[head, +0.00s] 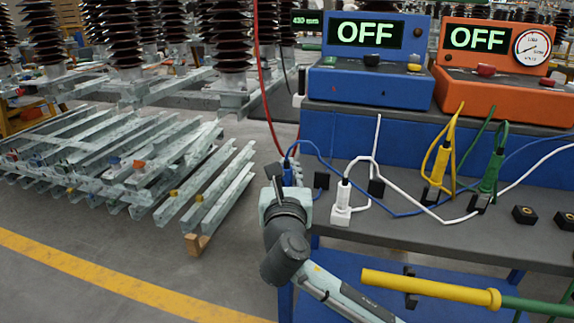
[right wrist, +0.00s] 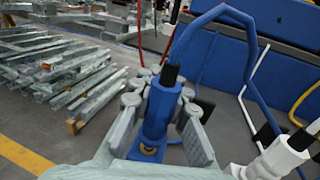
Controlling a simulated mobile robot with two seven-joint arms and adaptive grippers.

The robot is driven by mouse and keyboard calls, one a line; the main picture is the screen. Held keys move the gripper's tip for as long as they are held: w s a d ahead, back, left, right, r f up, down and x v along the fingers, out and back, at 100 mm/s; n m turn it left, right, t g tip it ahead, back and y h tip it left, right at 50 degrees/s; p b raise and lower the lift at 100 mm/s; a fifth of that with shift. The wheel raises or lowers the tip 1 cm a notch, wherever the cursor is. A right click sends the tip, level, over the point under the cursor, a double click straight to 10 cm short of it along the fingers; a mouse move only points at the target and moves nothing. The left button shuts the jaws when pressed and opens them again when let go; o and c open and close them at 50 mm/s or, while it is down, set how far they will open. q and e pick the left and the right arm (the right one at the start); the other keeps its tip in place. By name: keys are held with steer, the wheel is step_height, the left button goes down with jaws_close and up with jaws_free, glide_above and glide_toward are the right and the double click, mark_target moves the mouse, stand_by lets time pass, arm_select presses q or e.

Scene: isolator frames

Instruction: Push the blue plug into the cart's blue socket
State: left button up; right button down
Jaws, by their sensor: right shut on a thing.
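The blue plug (head: 288,176) is at the left end of the cart's grey top (head: 400,232). In the right wrist view the blue plug (right wrist: 158,118) stands nearly upright, with a black collar and a blue cable looping from its top. My right gripper (head: 285,190) is shut on it; its fingers (right wrist: 165,125) lie on both sides of the plug body in the right wrist view. My left gripper is not in view.
A white plug (head: 341,205), yellow plug (head: 438,168) and green plug (head: 489,176) stand on the cart with loose cables. Blue (head: 370,88) and orange (head: 490,93) units reading OFF stand behind. A yellow-green pole (head: 430,288) crosses the front. Metal beams (head: 110,160) lie left.

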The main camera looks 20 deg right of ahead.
steer(key=shift+f, duration=0.75)
steer(key=c, duration=1.4)
jaws_free()
steer(key=v, duration=1.2)
